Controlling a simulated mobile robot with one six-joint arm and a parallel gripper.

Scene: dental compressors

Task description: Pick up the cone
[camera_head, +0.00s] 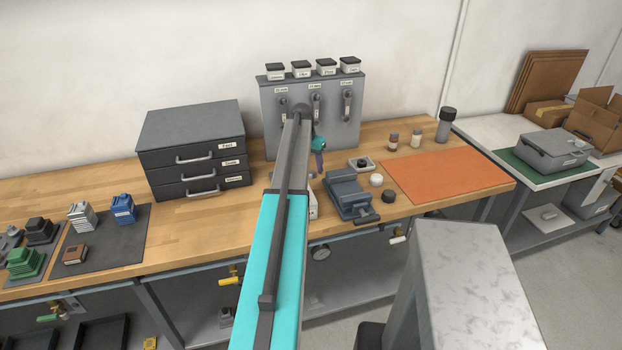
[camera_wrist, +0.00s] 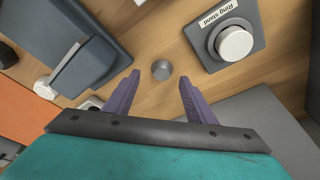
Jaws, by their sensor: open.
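A small grey round piece (camera_wrist: 162,69), seen from above and apparently the cone, stands on the wooden bench in the wrist view. My gripper (camera_wrist: 160,80) is open, its two purple fingers spread to either side of the view. The piece appears between and slightly beyond the fingertips, with gaps on both sides; nothing is held. The height of the fingertips above the bench is hard to tell. In the head view, my gripper (camera_head: 318,165) is over the bench behind my arm, left of the vise, and I cannot make out the cone there.
A "Ring stand" base (camera_wrist: 214,62) with a pale cylinder is close on the right in the wrist view. A blue-grey vise (camera_head: 348,195) stands beside my gripper. A grey panel (camera_head: 268,105) rises behind, and an orange mat (camera_head: 440,178) lies to the right.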

